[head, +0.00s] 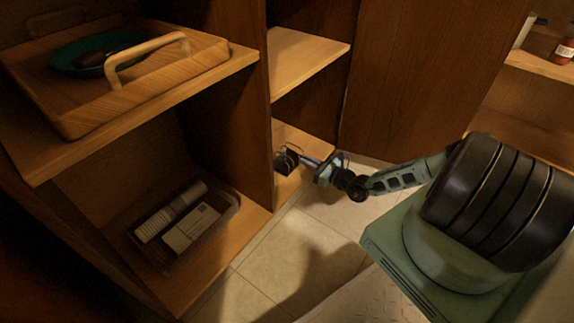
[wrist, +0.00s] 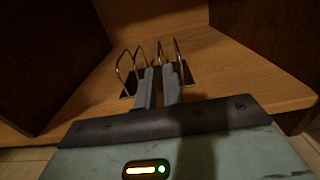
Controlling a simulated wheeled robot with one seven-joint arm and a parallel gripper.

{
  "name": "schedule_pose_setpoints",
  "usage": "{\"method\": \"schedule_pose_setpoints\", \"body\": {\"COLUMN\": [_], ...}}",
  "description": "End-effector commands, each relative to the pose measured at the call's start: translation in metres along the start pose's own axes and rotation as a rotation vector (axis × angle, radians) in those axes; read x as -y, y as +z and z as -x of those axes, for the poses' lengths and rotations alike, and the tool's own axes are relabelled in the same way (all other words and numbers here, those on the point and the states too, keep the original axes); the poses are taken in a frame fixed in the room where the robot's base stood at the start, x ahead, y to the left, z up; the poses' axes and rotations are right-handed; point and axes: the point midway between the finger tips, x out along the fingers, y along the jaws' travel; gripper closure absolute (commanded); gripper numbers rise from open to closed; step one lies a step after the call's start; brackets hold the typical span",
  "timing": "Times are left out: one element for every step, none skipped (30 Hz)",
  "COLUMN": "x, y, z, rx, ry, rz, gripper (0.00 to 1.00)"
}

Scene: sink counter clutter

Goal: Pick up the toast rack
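The toast rack (wrist: 128,92) has thin metal wire loops on a dark flat base. It stands upright on the wooden cabinet floor in the wrist view. In the head view the toast rack (head: 284,162) is small and dark, in the lower compartment right of the divider. My gripper (wrist: 159,70) reaches over the near side of the rack, its two fingers parallel with a narrow gap. A wire loop shows between the fingertips, and I see no clear contact. The fingers hide part of the base. My gripper (head: 303,160) is beside the rack in the head view.
The wooden divider (head: 236,120) stands close left of the rack, with a shelf (head: 305,65) above. A wooden tray (head: 190,68) holds a teal dish (head: 75,57). A clear bin (head: 232,208) with boxes sits in the lower left compartment. The tiled floor (head: 290,245) is open in front.

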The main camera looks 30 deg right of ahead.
Motion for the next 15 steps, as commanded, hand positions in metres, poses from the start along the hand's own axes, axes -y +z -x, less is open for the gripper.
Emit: {"method": "schedule_pose_setpoints", "body": {"x": [-0.001, -0.001, 0.000, 0.000, 0.000, 0.000, 0.000, 0.000, 0.000, 0.000, 0.000, 0.001, 0.001, 0.001, 0.001], "y": [-0.004, -0.004, -0.003, -0.003, -0.002, -0.001, -0.001, -0.001, -0.001, -0.001, -0.002, -0.003, -0.003, -0.003, -0.003], "z": [-0.009, -0.013, -0.017, -0.019, -0.022, -0.024, -0.025, -0.026, -0.028, -0.030, -0.033, -0.037, -0.041, -0.045, -0.050], "rx": [0.002, 0.002, 0.000, 0.000, 0.000, 0.000, 0.001, 0.001, 0.001, 0.001, 0.000, 0.000, 0.002, 0.002, 0.001], "ry": [0.003, 0.002, 0.002, 0.001, 0.002, 0.002, 0.002, 0.002, 0.002, 0.002, 0.002, 0.002, 0.002, 0.002, 0.003], "rz": [0.000, 0.001, 0.000, 0.000, 0.001, 0.001, 0.001, 0.002, 0.002, 0.002, 0.001, 0.001, 0.002, 0.002, 0.002], "gripper": [0.91, 0.91, 0.91, 0.91, 0.91, 0.91, 0.91, 0.91, 0.91, 0.91, 0.91, 0.91, 0.91, 0.91, 0.91]}}
